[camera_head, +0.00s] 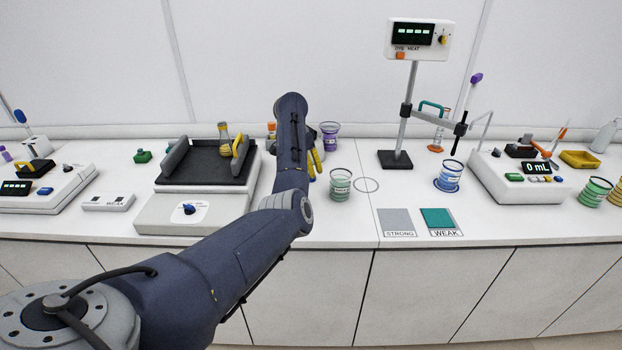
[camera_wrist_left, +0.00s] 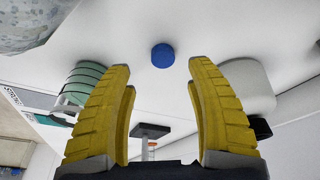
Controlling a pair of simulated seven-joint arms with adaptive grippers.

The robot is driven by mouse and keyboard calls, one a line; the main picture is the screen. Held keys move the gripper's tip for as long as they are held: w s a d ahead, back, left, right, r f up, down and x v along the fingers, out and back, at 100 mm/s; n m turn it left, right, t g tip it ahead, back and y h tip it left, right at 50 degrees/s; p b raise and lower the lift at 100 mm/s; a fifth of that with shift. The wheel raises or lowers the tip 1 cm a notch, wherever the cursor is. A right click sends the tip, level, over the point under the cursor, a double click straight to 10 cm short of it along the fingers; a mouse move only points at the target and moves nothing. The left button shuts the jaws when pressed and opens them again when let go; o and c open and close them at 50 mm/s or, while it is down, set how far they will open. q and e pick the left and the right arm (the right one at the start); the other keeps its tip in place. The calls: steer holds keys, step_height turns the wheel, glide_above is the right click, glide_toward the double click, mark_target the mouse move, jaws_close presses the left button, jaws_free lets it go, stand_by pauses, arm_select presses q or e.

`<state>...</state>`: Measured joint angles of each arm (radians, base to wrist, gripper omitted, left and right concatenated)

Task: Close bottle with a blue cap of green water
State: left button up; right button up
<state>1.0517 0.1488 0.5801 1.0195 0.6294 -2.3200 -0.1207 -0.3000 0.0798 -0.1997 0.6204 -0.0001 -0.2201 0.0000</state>
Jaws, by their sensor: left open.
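My left gripper (camera_head: 315,163) is over the bench behind my forearm, its yellow fingers partly hidden in the head view. In the left wrist view the gripper (camera_wrist_left: 159,64) is open, with nothing held between the fingers. A round blue cap (camera_wrist_left: 162,55) shows on the white bench between the fingertips; I cannot tell the gap to it. A beaker with greenish contents (camera_head: 340,185) stands right of the gripper; a green-banded vessel (camera_wrist_left: 88,80) shows left of the fingers. No bottle of green water can be made out clearly. My right gripper is not in view.
A whitish rounded object (camera_wrist_left: 248,82) is close to the right finger. A purple-rimmed beaker (camera_head: 330,130) stands behind the gripper. A stand with a black base (camera_head: 395,160) and a blue-ringed beaker (camera_head: 449,177) are to the right. A black-topped device (camera_head: 205,163) is left.

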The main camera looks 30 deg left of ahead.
arm_select(q)
steer(key=shift+f, duration=0.1)
steer(key=shift+a+x, duration=0.2)
steer(key=shift+x, duration=2.3)
steer(key=shift+w, duration=0.1)
steer(key=c, duration=1)
